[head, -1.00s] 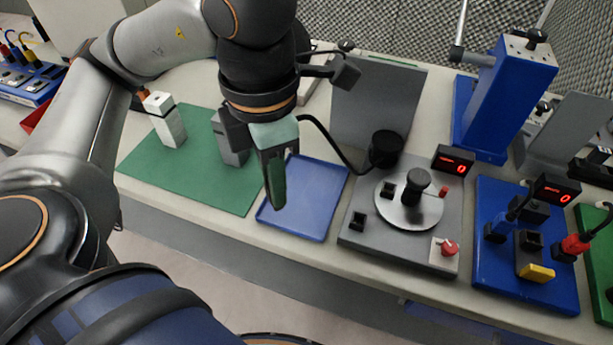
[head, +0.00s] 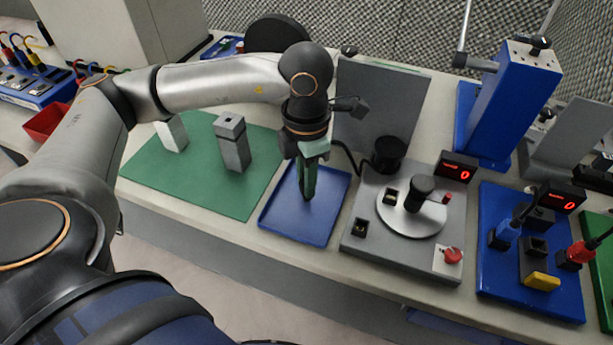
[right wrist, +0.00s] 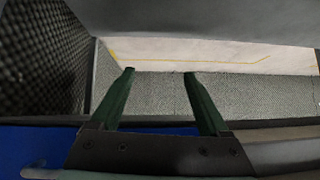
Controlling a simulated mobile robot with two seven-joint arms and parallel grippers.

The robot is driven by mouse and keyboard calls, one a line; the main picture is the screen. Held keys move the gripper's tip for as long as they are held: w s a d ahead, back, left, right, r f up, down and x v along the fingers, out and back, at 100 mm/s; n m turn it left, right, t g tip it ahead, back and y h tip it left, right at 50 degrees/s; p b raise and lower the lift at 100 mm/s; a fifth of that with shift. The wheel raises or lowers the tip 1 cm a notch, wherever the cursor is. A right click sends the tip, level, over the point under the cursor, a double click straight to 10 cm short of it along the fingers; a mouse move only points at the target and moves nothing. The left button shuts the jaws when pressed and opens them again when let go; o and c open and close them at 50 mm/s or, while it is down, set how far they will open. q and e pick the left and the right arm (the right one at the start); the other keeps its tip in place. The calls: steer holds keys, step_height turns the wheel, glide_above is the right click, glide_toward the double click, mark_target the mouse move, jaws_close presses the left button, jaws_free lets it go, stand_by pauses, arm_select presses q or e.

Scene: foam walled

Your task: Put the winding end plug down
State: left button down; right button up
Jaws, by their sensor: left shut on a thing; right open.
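My left gripper (head: 307,192) is over the blue tray (head: 283,226) in the head view, with its green fingers pointing down. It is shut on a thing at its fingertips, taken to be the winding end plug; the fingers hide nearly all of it. I cannot tell whether it touches the tray. A black cable (head: 347,157) runs from behind the gripper towards the black cylinder on the grey machine (head: 388,245). My right gripper (right wrist: 160,72) is open and empty in the right wrist view.
A green mat (head: 215,198) left of the tray bears a grey block (head: 235,150) and a white block (head: 172,134). The grey machine, with a round plate (head: 410,222), stands close right of the tray. Further right is a blue board (head: 505,285) with connectors. The tray's front part is clear.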

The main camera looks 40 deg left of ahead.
arm_select(q)
steer(key=shift+f+b, duration=0.25)
steer(key=shift+b, duration=0.05)
steer(key=c, duration=0.7)
jaws_free()
steer(key=shift+c, duration=0.2)
steer(key=shift+r, duration=0.1)
step_height(320, 180, up, 12)
steer(key=shift+r+p, duration=0.2)
steer(key=shift+p, duration=0.5)
